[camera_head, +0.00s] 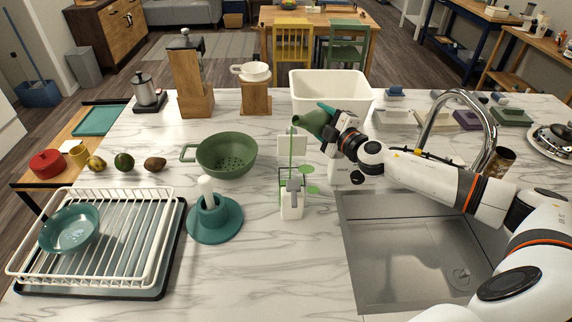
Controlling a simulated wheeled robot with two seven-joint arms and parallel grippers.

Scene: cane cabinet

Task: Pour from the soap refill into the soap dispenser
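The soap refill, a green bottle (311,123), is held tilted above the counter with its narrow end pointing left. My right gripper (334,134) appears closed around it; the fingertips are partly hidden. A thin green line runs down from below the refill's tip to the soap dispenser and looks like a stream of liquid. The dispenser (291,207) is a white container with a grey part at its top, standing on the counter left of the sink. Flat green patches lie beside it. My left gripper is not in view.
A green colander (227,157) and a teal holder (215,220) stand left of the dispenser. A white basin (330,88) is behind the refill. The sink (400,250) is at the right, under my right arm. A dish rack (120,235) fills the front left.

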